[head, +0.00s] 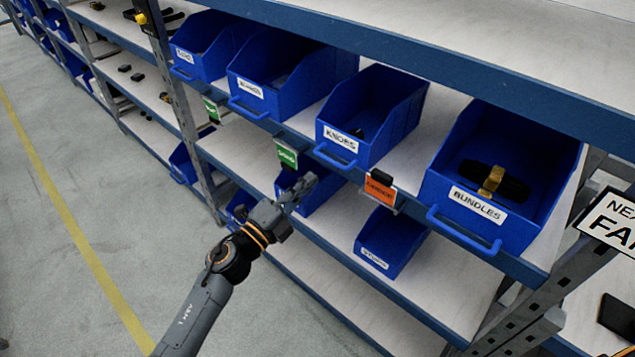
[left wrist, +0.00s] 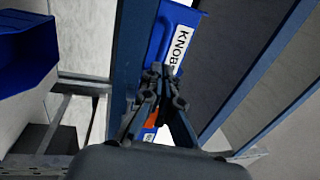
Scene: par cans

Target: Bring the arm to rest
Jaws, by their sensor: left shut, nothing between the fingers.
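My left arm (head: 208,300) reaches in from the bottom of the head view. Its left gripper (head: 303,187) is in front of the shelving, below the KNOBS bin (head: 340,142), shut and empty. In the left wrist view the closed fingers (left wrist: 158,85) point toward the shelf edge, with the KNOBS label (left wrist: 180,50) just past them. I cannot tell the exact gap between the fingers and the shelf. My right gripper is not in view.
Blue bins line the upper shelf, including the BUNDLES bin (head: 478,205) holding a dark bundle with a yellow band. An orange tag (head: 380,190) and a green tag (head: 286,154) hang on the shelf edge. A lower bin (head: 390,243) stands below. The floor (head: 70,230) at left is clear.

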